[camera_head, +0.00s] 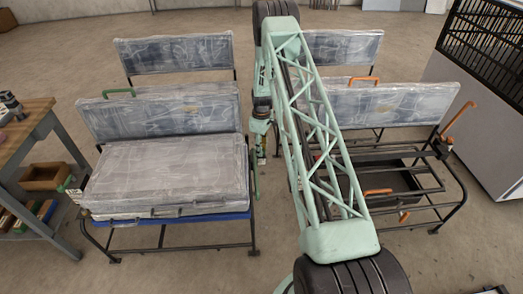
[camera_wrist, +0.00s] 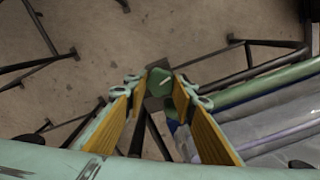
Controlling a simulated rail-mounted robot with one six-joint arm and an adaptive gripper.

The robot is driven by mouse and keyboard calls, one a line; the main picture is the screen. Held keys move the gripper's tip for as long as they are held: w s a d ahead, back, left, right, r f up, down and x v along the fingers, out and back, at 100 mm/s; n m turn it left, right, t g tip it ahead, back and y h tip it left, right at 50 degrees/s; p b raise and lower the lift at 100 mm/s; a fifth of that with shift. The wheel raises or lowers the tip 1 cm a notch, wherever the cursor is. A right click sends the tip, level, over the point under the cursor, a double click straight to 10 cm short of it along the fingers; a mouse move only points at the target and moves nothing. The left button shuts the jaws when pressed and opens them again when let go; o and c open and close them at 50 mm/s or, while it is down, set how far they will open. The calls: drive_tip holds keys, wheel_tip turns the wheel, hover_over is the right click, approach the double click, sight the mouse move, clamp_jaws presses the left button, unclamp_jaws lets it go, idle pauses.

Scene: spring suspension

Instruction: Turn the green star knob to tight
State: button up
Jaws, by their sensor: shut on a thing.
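The green star knob (camera_wrist: 158,80) shows in the wrist view between the tips of my gripper (camera_wrist: 161,84), with a short pale mark on its face. The two yellow-padded fingers are shut on it from either side. Its lobes are partly hidden by the fingertips. In the head view my gripper (camera_head: 260,140) hangs at the right side of the left seat, pointing down. The knob cannot be made out there. No tight or loose label is readable.
The left seat (camera_head: 165,175) has a grey wrapped cushion, a blue base and a green lever (camera_head: 255,180) at its side. The right seat frame (camera_head: 410,185) has orange handles. A workbench (camera_head: 22,130) stands at left, a cabinet (camera_head: 470,115) at right.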

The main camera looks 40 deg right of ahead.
idle(0.5)
drive_tip(key=o, duration=0.8)
drive_tip(key=shift+o, duration=0.2)
drive_tip(key=shift+w+r, duration=0.1)
drive_tip(key=shift+r, duration=3.9)
